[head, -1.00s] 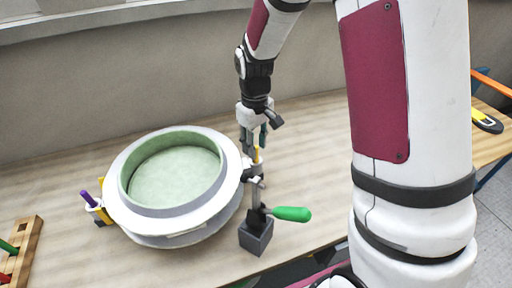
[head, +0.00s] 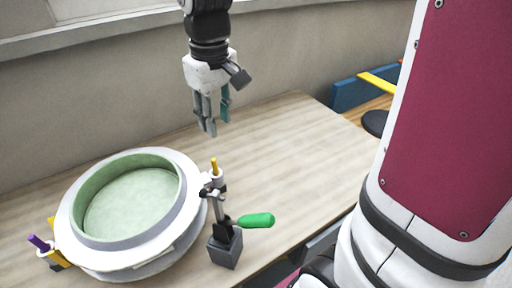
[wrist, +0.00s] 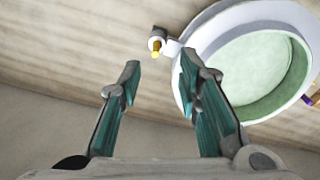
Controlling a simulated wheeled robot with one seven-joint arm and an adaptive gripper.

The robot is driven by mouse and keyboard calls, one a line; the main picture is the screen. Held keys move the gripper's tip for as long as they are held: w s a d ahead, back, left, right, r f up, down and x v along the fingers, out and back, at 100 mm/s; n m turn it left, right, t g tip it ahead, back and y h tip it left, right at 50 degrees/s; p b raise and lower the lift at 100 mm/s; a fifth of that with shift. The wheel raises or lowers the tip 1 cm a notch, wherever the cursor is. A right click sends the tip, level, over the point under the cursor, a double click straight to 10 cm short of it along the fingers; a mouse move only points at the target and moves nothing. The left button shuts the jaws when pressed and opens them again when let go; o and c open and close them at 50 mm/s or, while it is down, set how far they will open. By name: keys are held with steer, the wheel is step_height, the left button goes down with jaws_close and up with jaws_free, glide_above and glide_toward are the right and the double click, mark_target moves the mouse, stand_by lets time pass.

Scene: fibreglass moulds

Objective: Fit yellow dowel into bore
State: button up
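The yellow dowel (head: 214,167) stands upright in a white ring-shaped lug on the right side of the round mould (head: 72,218), with its top end showing above the lug. The lug's bore is hidden around the dowel, so how deep it sits I cannot tell. The dowel also shows in the wrist view (wrist: 157,48), beyond my fingertips. My gripper (head: 211,128) hangs above and behind the dowel, apart from it. In the wrist view its fingers (wrist: 160,75) are spread with nothing between them.
A toggle clamp with a green handle (head: 256,220) and grey base (head: 225,249) stands just in front of the dowel. A purple dowel (head: 39,243) sits at the mould's left side. A blue box (head: 362,90) stands at the back right.

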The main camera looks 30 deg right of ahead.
steer(key=s+r+m+t, duration=0.3)
steer(key=s, duration=1.5)
steer(key=shift+s+r, duration=0.2)
steer(key=shift+s, duration=0.15)
steer(key=shift+d+r, duration=0.1)
steer(key=shift+r, duration=0.05)
